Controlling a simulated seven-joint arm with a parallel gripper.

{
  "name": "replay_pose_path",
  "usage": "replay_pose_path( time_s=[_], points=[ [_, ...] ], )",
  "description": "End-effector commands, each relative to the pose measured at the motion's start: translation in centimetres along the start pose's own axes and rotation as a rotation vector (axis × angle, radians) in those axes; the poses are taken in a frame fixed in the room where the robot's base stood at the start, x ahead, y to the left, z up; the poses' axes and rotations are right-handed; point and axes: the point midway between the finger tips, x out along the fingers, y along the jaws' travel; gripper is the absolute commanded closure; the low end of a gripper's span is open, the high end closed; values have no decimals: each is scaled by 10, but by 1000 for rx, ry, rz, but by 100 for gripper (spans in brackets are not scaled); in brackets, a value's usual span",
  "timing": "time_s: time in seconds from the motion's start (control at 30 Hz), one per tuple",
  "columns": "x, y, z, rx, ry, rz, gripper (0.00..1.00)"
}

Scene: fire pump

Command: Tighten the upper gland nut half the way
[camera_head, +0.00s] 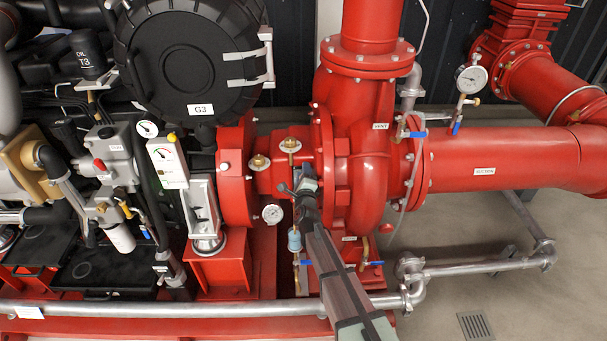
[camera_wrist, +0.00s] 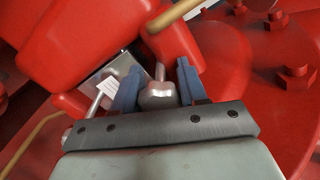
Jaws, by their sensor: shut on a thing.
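In the wrist view, my gripper (camera_wrist: 157,84) has its two blue-grey fingers on either side of a silver nut (camera_wrist: 158,97). The nut sits on a thin stud that runs toward the red pump casing. The fingers are closed on it. A second silver stud (camera_wrist: 103,93) sticks out to the left, by a metal plate with a small white label; it is outside the fingers. In the head view, my gripper (camera_head: 305,186) is at the shaft opening between the bearing housing (camera_head: 270,180) and the pump casing (camera_head: 367,195). It hides the nut there.
A small round gauge (camera_head: 272,214) and a pale blue cup (camera_head: 294,240) are close left of my arm. Brass fittings (camera_head: 290,146) stand above the gripper. A grey pipe (camera_head: 170,309) crosses in front.

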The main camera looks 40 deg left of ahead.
Motion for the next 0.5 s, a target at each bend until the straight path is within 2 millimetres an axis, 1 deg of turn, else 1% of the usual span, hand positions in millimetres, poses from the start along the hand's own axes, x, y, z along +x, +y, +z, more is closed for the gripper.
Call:
replay_pose_path(
  time_s=[0.2,0.43,0.47,0.5],
  points=[
    [0,0,0,61,-1,0,89],
    [0,0,1,66,-1,0,89],
    [0,0,1,66,-1,0,58],
    [0,0,1,66,-1,0,54]
  ],
)
